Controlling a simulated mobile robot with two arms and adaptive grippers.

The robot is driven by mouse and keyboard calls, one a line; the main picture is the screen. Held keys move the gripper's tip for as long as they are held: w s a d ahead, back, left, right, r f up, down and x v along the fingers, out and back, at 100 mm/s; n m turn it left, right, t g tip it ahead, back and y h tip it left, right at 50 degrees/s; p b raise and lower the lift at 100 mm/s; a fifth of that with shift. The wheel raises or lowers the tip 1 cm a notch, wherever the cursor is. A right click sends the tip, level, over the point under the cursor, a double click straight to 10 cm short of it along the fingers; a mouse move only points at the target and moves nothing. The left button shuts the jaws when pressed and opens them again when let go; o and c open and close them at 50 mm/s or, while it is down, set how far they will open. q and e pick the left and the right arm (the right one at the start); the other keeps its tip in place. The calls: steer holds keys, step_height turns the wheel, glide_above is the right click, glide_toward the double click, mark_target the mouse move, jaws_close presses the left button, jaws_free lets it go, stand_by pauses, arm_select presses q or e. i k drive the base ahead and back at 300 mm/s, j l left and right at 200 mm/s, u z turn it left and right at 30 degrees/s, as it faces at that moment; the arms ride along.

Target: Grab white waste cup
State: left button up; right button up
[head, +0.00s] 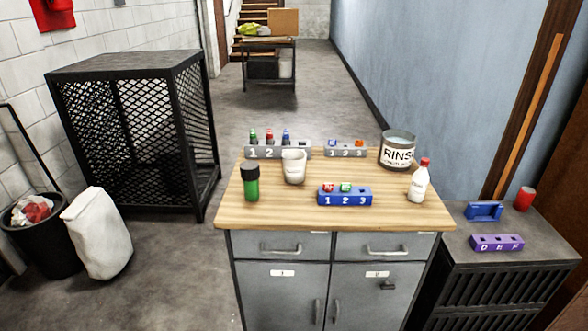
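The white cup (294,167) stands upright on the wooden top of the grey cabinet (336,216), left of the top's middle. Its rim faces up, and the inside is too small to read clearly. A green bottle with a black cap (251,184) stands to its left and a little nearer. A grey numbered rack (263,152) is just behind it. Neither of my grippers shows in the head view.
A blue numbered block (344,196), a white red-capped bottle (420,182), a RINSE can (397,150) and a second grey rack (346,151) share the top. A black mesh cage (140,125) stands left. A side cabinet (520,252) stands right. Floor space lies between cage and cabinet.

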mark_target(294, 167)
steer(key=i+j+z, duration=0.25)
steer(key=i+j, duration=0.5)
